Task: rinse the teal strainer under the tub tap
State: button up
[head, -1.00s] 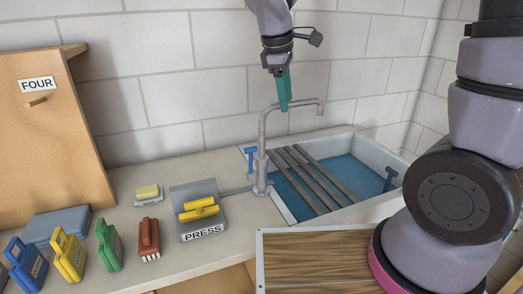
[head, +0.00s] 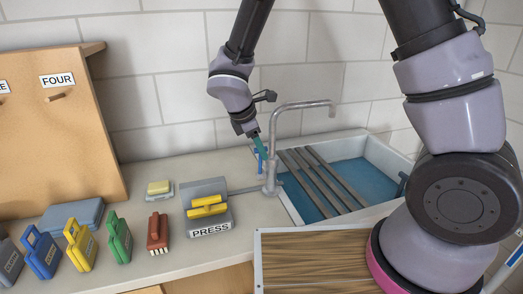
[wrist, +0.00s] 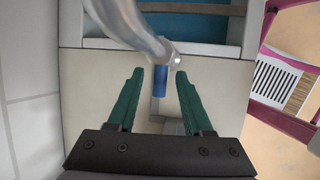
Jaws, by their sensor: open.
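My gripper (head: 266,154), with teal fingers, is low behind the tap, close to the blue handle, and empty. In the wrist view its fingers (wrist: 160,78) are spread on both sides of the blue handle (wrist: 160,83), with the tap (wrist: 130,25) just ahead. Whether they touch the handle I cannot tell. I see no teal strainer in either view.
Grey slats (head: 318,182) lie across the tub over blue water. Left of the tap are a PRESS device (head: 210,218), a yellow sponge (head: 158,187), a red brush (head: 157,235) and several coloured tags. A wood-topped tray (head: 310,265) is in front.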

jog(key=shift+x, duration=0.75)
grip_shut()
dwell(0.9)
